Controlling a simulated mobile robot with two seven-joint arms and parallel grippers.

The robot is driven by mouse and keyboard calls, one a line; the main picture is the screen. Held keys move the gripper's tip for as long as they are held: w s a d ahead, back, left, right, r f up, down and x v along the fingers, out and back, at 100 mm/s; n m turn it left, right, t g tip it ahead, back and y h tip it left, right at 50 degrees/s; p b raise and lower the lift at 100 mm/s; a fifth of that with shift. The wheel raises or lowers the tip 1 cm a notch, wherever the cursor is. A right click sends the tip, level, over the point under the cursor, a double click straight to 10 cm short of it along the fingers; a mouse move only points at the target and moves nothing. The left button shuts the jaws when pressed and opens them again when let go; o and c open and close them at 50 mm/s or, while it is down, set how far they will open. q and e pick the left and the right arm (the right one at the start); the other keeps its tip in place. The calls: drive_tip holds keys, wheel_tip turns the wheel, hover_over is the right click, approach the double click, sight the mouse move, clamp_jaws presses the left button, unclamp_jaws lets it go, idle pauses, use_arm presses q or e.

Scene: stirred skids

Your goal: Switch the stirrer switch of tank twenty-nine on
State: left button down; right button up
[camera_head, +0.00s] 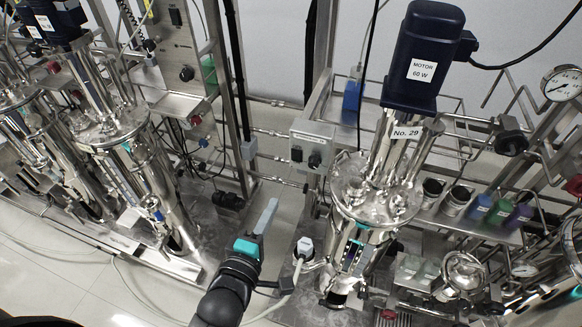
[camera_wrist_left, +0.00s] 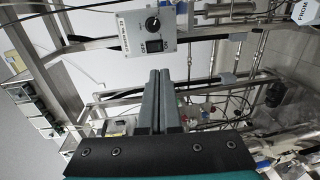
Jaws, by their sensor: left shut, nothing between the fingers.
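Tank twenty-nine (camera_head: 375,195) is a shiny steel vessel labelled No. 29, under a dark blue motor (camera_head: 425,50), in the head view. A grey control box (camera_head: 312,134) with dark controls on its front is left of it. In the left wrist view the box (camera_wrist_left: 134,44) shows a round black knob (camera_wrist_left: 152,24) and a dark rocker switch (camera_wrist_left: 155,46) between OFF and ON markings. I cannot tell which way the rocker is set. My left gripper (camera_head: 269,206) is shut and empty, below and left of the box, apart from it. Its fingertips also show in the left wrist view (camera_wrist_left: 159,74), beneath the box.
Another steel tank (camera_head: 105,130) stands on the left skid, with its own control panel (camera_head: 185,60). Steel frame tubes surround the box. Coloured-lidded bottles (camera_head: 500,212) sit on a shelf at right. A white plug (camera_head: 305,247) with a cable is near my left gripper.

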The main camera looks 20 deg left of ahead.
sight(296, 160)
use_arm(q)
drive_tip(key=w, duration=0.4)
drive_tip(key=w+f, duration=0.1)
drive_tip(key=w, duration=0.8)
drive_tip(key=shift+w+d+f, duration=0.2)
drive_tip(key=shift+w+f, duration=0.15)
drive_tip(key=t+b, duration=0.1)
drive_tip(key=b, duration=0.2)
drive_tip(key=shift+w+f, duration=0.25)
drive_tip(key=shift+f, duration=0.1)
drive_tip(key=shift+r+b, duration=0.1)
drive_tip(key=shift+b, duration=0.35)
drive_tip(key=shift+r, duration=0.25)
